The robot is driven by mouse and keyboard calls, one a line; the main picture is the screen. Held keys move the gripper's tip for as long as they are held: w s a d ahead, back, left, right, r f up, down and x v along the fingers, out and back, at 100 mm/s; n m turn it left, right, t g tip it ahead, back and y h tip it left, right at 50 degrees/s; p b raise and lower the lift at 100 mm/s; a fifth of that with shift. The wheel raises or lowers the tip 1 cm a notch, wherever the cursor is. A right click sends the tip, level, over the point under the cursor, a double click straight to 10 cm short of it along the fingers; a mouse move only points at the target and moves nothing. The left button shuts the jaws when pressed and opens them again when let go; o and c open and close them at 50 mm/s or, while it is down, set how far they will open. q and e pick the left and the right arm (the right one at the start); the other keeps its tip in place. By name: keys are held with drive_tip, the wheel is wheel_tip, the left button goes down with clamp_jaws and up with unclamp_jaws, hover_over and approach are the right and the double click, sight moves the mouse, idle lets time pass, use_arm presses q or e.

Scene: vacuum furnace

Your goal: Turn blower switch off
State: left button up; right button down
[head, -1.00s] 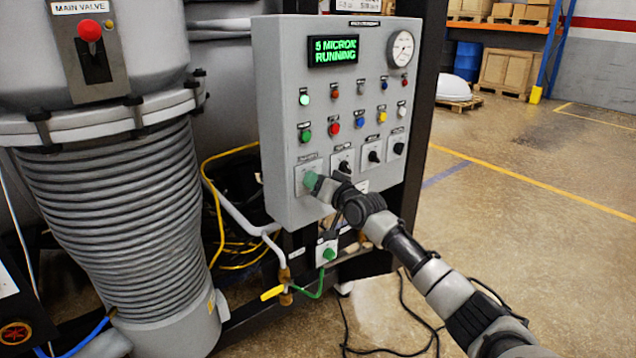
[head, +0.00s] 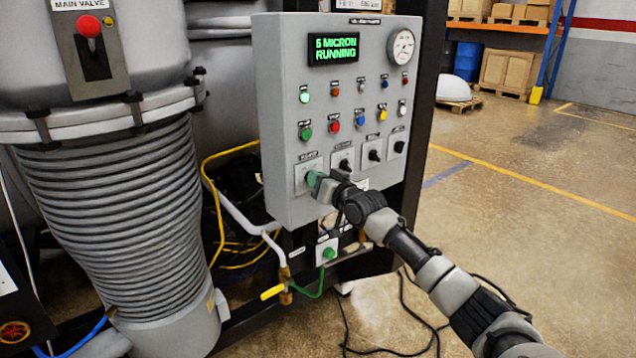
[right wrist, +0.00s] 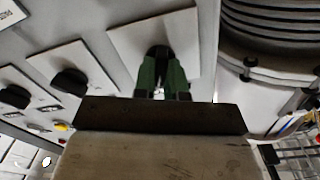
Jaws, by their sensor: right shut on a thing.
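The grey control panel (head: 283,120) has a bottom row of black rotary switches on pale square plates. My right gripper (head: 315,179) is at the leftmost plate of this row. In the right wrist view its green fingers (right wrist: 161,78) are shut on the black knob of the leftmost switch (right wrist: 157,52), one finger on each side. The gripper hides most of this knob in the head view. The small label above it is too blurred to read, so I cannot confirm it is the blower switch. My left gripper is not in view.
Beside the held switch are more black switches (head: 374,155). Above them are coloured buttons and lamps, a green display (head: 335,48) reading "5 MICRON RUNNING", and a round gauge (head: 402,46). A ribbed cylinder (head: 115,220) stands left. Cables lie on the floor below; open floor (head: 520,220) is right.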

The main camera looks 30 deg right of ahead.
drive_tip(key=n+p, duration=0.2)
drive_tip(key=n, duration=0.8)
drive_tip(key=shift+a, duration=0.1)
drive_tip(key=shift+f, duration=0.1)
idle(0.5)
drive_tip(key=c, duration=1.2)
unclamp_jaws()
